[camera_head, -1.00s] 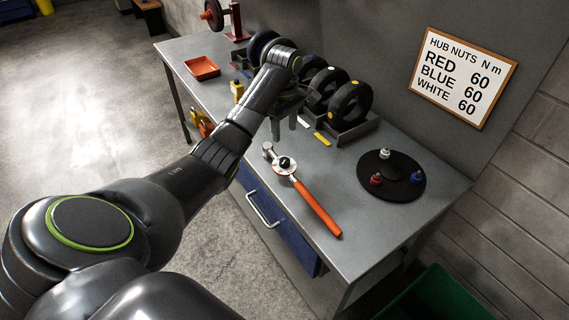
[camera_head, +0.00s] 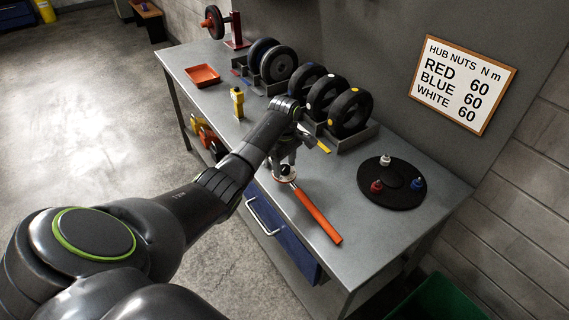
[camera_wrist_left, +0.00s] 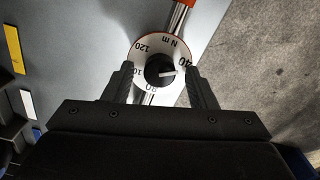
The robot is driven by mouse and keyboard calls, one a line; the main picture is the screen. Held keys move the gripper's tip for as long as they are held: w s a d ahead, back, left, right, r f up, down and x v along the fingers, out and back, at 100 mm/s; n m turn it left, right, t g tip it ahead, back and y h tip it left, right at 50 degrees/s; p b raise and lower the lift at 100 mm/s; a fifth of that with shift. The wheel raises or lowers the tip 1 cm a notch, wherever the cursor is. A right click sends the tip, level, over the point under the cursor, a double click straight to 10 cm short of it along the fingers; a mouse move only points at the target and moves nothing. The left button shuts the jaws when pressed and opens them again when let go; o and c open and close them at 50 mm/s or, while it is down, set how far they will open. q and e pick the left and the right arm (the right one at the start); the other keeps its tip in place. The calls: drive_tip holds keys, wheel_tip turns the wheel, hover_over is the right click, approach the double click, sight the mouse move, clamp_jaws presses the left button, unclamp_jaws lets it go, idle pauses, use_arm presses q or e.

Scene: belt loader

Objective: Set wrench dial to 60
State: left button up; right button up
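The torque wrench lies on the grey bench, its orange handle (camera_head: 318,214) pointing to the front right. Its round white dial (camera_wrist_left: 146,52) shows 40, 80, 100, 120 and "N m" in the left wrist view. A black knob (camera_wrist_left: 158,72) with a white pointer sits at the dial's middle; the pointer aims roughly at 40. My left gripper (camera_head: 285,168) is right over the dial. In the left wrist view its two fingers (camera_wrist_left: 162,88) are apart, one on each side of the knob, with gaps visible. My right gripper is not in view.
A black round plate (camera_head: 392,184) with red, blue and white nuts stands right of the wrench. Wheels in racks (camera_head: 348,112) line the back. A sign (camera_head: 463,84) reads 60 for red, blue and white. A yellow item (camera_head: 237,103) and an orange tray (camera_head: 203,76) stand left.

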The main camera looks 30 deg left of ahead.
use_arm(q)
drive_tip(key=c, duration=0.9)
drive_tip(key=shift+r+m+p, duration=0.2)
drive_tip(key=shift+m+p, duration=0.6)
drive_tip(key=shift+p, duration=0.15)
drive_tip(key=shift+w+m+p, duration=0.1)
drive_tip(key=shift+m+p, duration=0.85)
drive_tip(key=shift+m, duration=0.25)
drive_tip(key=m+p, duration=0.1)
drive_tip(key=m, duration=0.2)
drive_tip(key=shift+m+g+p, duration=0.3)
drive_tip(key=shift+g, duration=0.1)
drive_tip(key=shift+w+d+f+m+y+p, duration=0.1)
drive_tip(key=shift+m+y+p, duration=0.15)
drive_tip(key=shift+m, duration=0.7)
drive_tip(key=shift+f+m+y+p, duration=0.15)
drive_tip(key=shift+m+p, duration=0.1)
drive_tip(key=shift+m, duration=0.7)
drive_tip(key=shift+r, duration=0.1)
